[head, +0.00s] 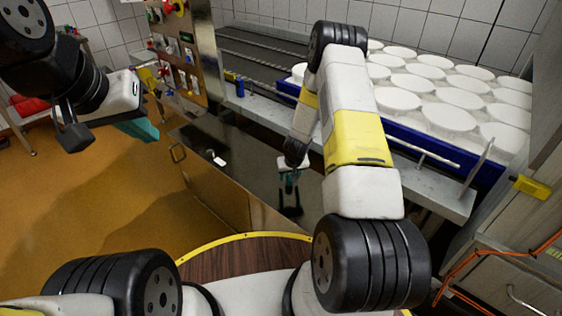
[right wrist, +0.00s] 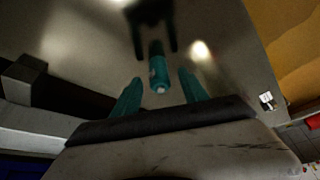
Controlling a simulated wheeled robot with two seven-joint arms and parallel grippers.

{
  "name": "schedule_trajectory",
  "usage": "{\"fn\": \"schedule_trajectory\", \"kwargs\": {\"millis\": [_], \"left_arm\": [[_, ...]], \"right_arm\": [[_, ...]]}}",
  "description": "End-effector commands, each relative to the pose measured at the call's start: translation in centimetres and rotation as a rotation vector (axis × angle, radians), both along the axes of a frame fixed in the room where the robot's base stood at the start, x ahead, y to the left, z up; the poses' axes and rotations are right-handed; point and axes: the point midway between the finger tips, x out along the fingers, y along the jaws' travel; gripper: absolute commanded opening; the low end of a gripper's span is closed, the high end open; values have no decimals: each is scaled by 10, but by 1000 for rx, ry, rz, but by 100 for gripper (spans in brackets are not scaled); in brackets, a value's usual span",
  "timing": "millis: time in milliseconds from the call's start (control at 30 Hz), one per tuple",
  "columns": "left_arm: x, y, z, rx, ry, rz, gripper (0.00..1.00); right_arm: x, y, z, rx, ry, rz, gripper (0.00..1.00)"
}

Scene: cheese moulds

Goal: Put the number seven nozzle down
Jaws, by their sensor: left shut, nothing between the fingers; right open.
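A small teal cylinder with a pale end, likely the nozzle (right wrist: 158,72), shows in the right wrist view on or just above the dark shiny cabinet top (head: 245,172). No number can be read on it. My right gripper (head: 289,186) is low over that top; its two teal fingers are apart on either side of the nozzle, with gaps visible. In the head view the nozzle cannot be told from the fingers. My left gripper (head: 140,129) is shut and empty, raised at the left, far from the nozzle.
A small white item (head: 219,160) lies on the cabinet top to the left of my right gripper; it also shows in the right wrist view (right wrist: 267,100). Behind, a blue tray (head: 440,160) holds several white round moulds (head: 445,113). A control panel (head: 185,50) stands at the back left.

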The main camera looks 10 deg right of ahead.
Motion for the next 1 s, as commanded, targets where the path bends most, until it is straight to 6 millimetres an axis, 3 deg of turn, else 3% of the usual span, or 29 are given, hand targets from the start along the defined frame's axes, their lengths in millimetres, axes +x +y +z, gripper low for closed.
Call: {"fn": "schedule_trajectory", "kwargs": {"millis": [333,600,1000], "left_arm": [[0,0,0,0,0,0,0],[0,0,0,0,0,0,0],[0,0,0,0,0,0,0]], "right_arm": [[4,0,-8,0,-1,0,50],[4,0,-8,0,-1,0,0],[4,0,-3,0,-2,1,0]]}}
